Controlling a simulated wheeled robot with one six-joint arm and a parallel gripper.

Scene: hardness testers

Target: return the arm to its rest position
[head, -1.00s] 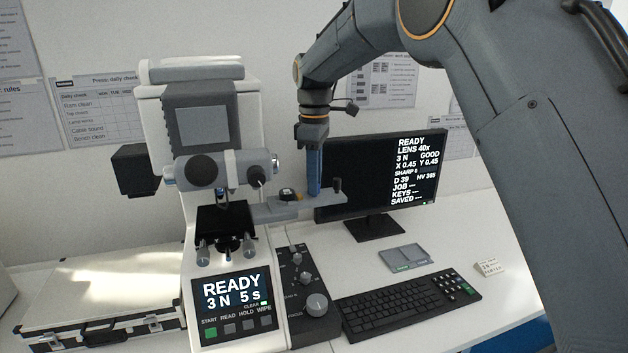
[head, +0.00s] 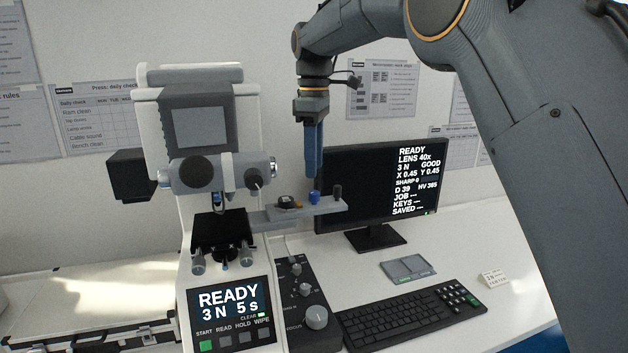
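My gripper (head: 314,172) points straight down on the end of my arm, with its blue fingers just above the grey side shelf of the hardness tester (head: 208,120). A small blue piece (head: 314,197) stands on that shelf (head: 272,214) just below the fingertips, with a small gap between. The fingers are seen edge-on as one blue bar, so their opening is hidden. My arm arches in from the upper right.
The monitor (head: 362,190) stands close behind and right of my gripper. A keyboard (head: 412,312), control panel (head: 303,300) and grey tray (head: 408,268) lie below.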

